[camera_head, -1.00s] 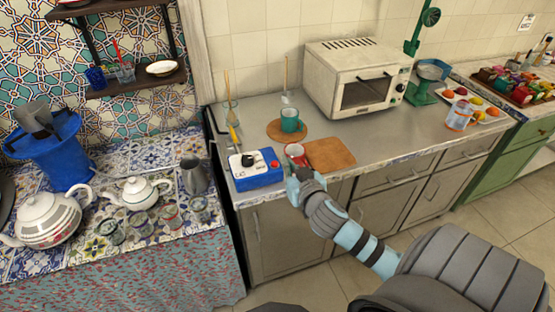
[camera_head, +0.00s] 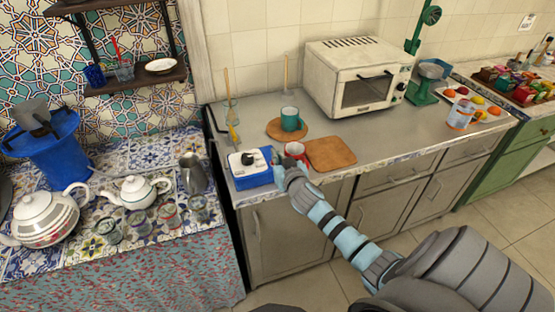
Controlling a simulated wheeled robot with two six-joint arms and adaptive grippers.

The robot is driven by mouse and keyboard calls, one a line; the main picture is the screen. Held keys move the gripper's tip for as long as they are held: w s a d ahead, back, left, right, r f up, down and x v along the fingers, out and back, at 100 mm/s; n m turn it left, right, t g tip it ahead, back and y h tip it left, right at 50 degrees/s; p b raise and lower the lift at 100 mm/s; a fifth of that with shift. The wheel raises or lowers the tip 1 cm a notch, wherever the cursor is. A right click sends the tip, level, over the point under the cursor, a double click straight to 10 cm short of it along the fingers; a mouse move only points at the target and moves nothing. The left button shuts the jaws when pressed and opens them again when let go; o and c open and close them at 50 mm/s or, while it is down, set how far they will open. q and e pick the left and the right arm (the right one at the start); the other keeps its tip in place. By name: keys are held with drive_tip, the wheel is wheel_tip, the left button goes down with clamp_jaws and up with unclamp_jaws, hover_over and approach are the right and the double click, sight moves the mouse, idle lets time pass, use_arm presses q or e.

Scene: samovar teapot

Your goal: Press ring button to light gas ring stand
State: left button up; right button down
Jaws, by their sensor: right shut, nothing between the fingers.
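A blue box (camera_head: 251,182) with a white top panel and a black knob sits at the counter's front left corner. Its red button, at the box's right end, is now hidden behind my right gripper. My right gripper (camera_head: 279,171) is shut and empty, its tips at the right end of the box. I cannot tell whether it touches the button. I cannot surely pick out the gas ring stand, and I see no flame. My left gripper is not in view.
A red cup (camera_head: 296,151) stands close behind my right gripper, beside a wooden board (camera_head: 330,154). A teal mug (camera_head: 291,122) stands on a round mat. A white oven (camera_head: 357,78) is behind. Teapots (camera_head: 133,191) and glasses crowd the tiled table at left.

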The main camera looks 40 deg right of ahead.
wheel_tip(320, 180, down, 2)
drive_tip(key=shift+f+b, duration=0.2)
drive_tip(key=shift+b, duration=0.85)
drive_tip(key=shift+s+a+r, duration=0.1)
drive_tip(key=shift+s+r, duration=0.05)
drive_tip(key=shift+s, duration=0.1)
drive_tip(key=shift+r+p, duration=0.25)
drive_tip(key=shift+p, duration=0.2)
drive_tip(key=r+p, duration=0.4)
drive_tip(key=r, duration=0.1)
drive_tip(key=shift+w+p, duration=0.25)
drive_tip(key=shift+p, duration=0.1)
drive_tip(key=f+v, duration=0.1)
drive_tip(key=v, duration=0.9)
drive_tip(key=shift+b, duration=0.45)
drive_tip(key=shift+s+a+r, duration=0.1)
